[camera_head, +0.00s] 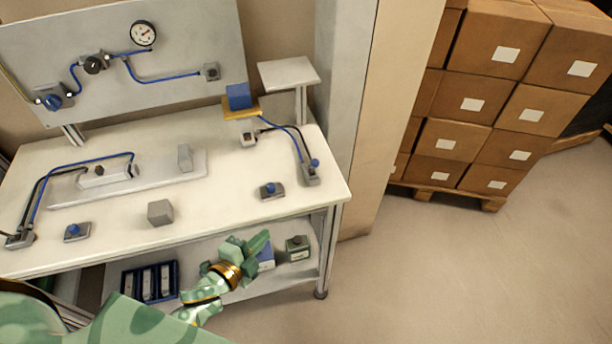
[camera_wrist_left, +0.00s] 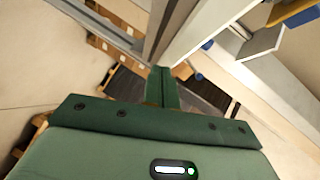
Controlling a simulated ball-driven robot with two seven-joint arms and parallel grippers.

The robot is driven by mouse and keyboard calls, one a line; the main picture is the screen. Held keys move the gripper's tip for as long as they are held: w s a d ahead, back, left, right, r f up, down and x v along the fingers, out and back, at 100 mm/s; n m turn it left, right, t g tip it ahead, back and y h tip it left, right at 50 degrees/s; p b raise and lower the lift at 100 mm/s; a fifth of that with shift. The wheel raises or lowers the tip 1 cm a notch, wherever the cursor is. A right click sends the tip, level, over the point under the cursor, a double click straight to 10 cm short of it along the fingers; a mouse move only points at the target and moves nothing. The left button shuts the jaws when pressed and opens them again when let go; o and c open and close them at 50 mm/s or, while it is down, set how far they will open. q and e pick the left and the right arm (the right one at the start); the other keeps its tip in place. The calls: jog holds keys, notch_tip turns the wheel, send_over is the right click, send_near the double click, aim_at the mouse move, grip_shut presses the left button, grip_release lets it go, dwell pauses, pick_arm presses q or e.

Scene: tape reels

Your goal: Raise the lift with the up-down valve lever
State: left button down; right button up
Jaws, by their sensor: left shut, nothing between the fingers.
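The lift stands at the back right of the bench, a yellow platform (camera_head: 241,109) on a small grey base (camera_head: 248,138) with a blue cube (camera_head: 238,96) on top. Black and blue hoses run from it to a grey valve (camera_head: 310,173) with a blue-knobbed lever (camera_head: 315,163) near the bench's right edge. My left gripper (camera_head: 262,240) is shut and empty, in front of the bench's front edge, apart from the valve. Its closed fingers (camera_wrist_left: 163,88) show in the left wrist view. My right gripper is in neither view.
A white raised shelf (camera_head: 288,72) stands behind the valve. A small grey box with a blue knob (camera_head: 271,190) sits left of the valve. A grey cube (camera_head: 160,212) lies near the front edge. Stacked cartons (camera_head: 470,104) stand right; the floor (camera_head: 450,270) is clear.

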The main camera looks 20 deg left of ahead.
aim_at(314, 167)
pick_arm(q)
notch_tip(314, 167, up, 10)
jog(key=w+d+m+t+h, duration=0.1)
jog(key=m+h, duration=0.1)
jog(key=m, duration=0.3)
jog(key=shift+w+d+r+t, duration=0.15)
jog(key=shift+w+t, duration=0.2)
jog(key=shift+t, duration=0.05)
jog(key=x, duration=1.4)
jog(key=shift+d, duration=0.1)
jog(key=shift+r+p, duration=0.1)
jog(key=shift+p, duration=0.2)
